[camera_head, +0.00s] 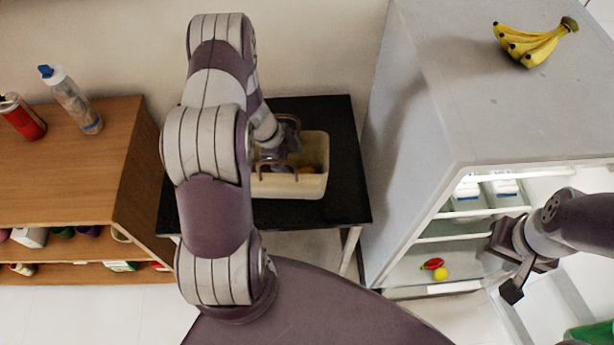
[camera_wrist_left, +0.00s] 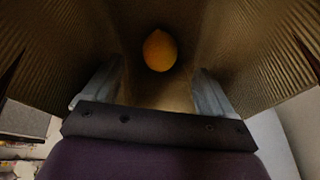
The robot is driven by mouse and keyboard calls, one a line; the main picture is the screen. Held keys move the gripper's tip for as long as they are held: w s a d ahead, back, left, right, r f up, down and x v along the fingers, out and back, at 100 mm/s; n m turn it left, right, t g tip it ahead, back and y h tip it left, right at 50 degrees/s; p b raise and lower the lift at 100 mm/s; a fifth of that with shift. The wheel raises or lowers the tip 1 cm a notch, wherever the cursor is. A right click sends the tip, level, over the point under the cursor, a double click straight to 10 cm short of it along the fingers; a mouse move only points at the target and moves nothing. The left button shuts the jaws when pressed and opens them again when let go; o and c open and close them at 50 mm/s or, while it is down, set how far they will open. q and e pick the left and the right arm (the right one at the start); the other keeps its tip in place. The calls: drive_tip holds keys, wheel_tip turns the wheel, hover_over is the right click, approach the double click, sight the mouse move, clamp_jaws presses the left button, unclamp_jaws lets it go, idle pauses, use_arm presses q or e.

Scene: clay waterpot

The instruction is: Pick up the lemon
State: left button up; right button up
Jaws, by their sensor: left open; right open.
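A lemon-like yellow-orange fruit (camera_wrist_left: 159,50) lies at the bottom of the basket in the left wrist view. My left gripper (camera_wrist_left: 157,76) is open, its two fingers pointing into the basket on either side of the fruit, with nothing between them that I can see gripped. In the head view the cream basket (camera_head: 290,186) stands on a black table, and my left arm hides part of it. A small round yellow fruit (camera_head: 440,273) also lies in the open fridge. My right gripper (camera_head: 515,275) is open and empty in front of the fridge.
The black table (camera_head: 348,180) stands between a wooden shelf (camera_head: 95,165) and the white fridge (camera_head: 440,80). Bananas (camera_head: 535,42) lie on top of the fridge. Bottles stand on the shelf. Corrugated basket walls (camera_wrist_left: 250,60) rise close around my left gripper.

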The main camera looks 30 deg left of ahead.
sight(301, 172)
use_arm(q)
drive_tip(key=x, duration=0.7)
drive_tip(key=shift+w, duration=0.1)
drive_tip(key=c, duration=1.2)
